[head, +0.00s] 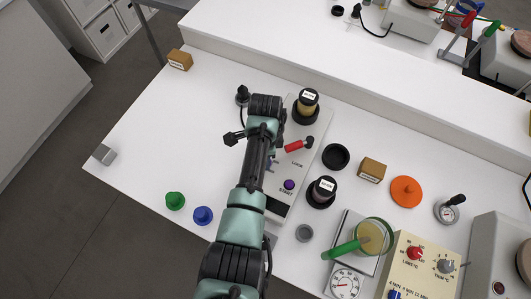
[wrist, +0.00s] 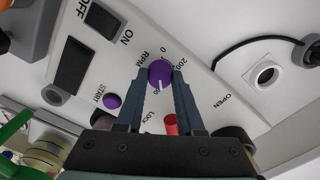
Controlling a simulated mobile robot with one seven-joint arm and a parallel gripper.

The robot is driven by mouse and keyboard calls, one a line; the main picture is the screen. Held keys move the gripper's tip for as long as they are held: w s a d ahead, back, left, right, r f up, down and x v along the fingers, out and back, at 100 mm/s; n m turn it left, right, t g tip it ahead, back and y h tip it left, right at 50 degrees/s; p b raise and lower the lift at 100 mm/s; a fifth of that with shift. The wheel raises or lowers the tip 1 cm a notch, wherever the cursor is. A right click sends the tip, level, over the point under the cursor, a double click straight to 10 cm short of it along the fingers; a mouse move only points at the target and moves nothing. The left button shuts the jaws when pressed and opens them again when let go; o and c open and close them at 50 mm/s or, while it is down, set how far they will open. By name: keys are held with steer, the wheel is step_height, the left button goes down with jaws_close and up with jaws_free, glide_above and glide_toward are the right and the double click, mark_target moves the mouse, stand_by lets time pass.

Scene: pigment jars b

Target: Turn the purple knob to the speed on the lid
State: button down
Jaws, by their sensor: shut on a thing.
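The purple knob (wrist: 159,70) sits on the white machine panel (head: 302,171), beside the printed RPM scale with 0 and 200 legible. My gripper (wrist: 160,77) is shut on the knob, one dark finger on each side. A white pointer line on the knob points down in the wrist view, towards a partly hidden number. In the head view my arm hides most of the knob. A dark-lidded jar (head: 307,105) with a white label on its lid stands at the machine's far end. Another labelled jar (head: 322,193) stands to the right. Their label text is too small to read.
A purple START button (wrist: 112,101) and a red-handled lever (head: 296,146) are close to the knob. Green (head: 175,201) and blue (head: 203,215) knobs lie at the left. A black ring (head: 336,157) and an orange lid (head: 406,191) lie at the right. The table's left is mostly clear.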

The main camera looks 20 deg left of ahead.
steer(key=shift+m, duration=1.2)
steer(key=c, duration=0.5)
jaws_free()
steer(key=shift+r, duration=0.1)
step_height(320, 180, up, 13)
steer(key=shift+f+b, duration=0.1)
steer(key=shift+b, duration=0.85)
